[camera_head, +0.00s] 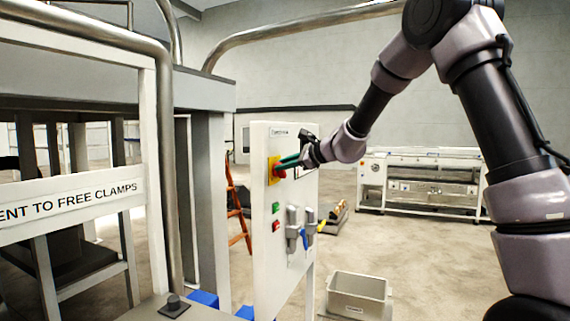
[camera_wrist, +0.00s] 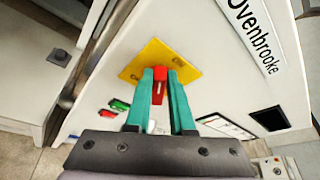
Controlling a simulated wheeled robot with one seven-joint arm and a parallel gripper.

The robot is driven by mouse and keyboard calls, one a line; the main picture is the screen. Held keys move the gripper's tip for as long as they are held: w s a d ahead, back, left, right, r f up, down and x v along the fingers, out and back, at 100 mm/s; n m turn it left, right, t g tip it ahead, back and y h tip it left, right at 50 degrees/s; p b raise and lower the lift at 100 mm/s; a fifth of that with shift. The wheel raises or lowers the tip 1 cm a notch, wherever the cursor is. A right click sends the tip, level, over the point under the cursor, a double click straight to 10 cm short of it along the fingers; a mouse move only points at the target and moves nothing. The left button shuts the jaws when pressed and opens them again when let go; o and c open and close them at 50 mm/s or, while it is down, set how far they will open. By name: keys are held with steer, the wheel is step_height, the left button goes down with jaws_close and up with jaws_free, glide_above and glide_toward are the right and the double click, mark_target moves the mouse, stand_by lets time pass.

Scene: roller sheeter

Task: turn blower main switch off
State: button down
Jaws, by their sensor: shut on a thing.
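The blower main switch is a red rotary handle on a yellow square plate (camera_head: 273,171) on the upper part of a white control panel (camera_head: 262,245). In the wrist view the red handle (camera_wrist: 160,76) stands between the two green fingers of my gripper (camera_wrist: 161,80), in front of the yellow plate (camera_wrist: 137,66). My gripper (camera_head: 287,165) reaches the switch from the right and is shut on the red handle. The fingers hide the handle's sides, and its exact turn angle is hard to tell.
Green (camera_head: 276,208) and red (camera_head: 276,225) buttons sit below the switch. Grey levers (camera_head: 292,225) stick out lower on the panel. A grey bin (camera_head: 357,293) stands on the floor to the right. A metal pipe frame (camera_head: 165,150) rises at the left. The floor between bin and far machine is mostly clear.

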steer(key=n+t, duration=0.1)
steer(key=n, duration=0.1)
steer(key=f+n+t+y, duration=0.1)
steer(key=n, duration=0.2)
steer(key=s+f+n+t, duration=0.1)
steer(key=n+t, duration=0.1)
steer(key=n, duration=0.1)
steer(key=shift+s+a+f, duration=0.1)
steer(key=shift+a+f, duration=0.1)
steer(key=shift+a, duration=0.15)
steer(key=shift+n, duration=0.4)
steer(key=c, duration=1)
jaws_free()
steer(key=shift+o, duration=1.1)
steer(key=shift+f, duration=0.1)
steer(key=v, duration=1)
steer(key=shift+s+d, duration=0.2)
steer(key=shift+d, duration=0.15)
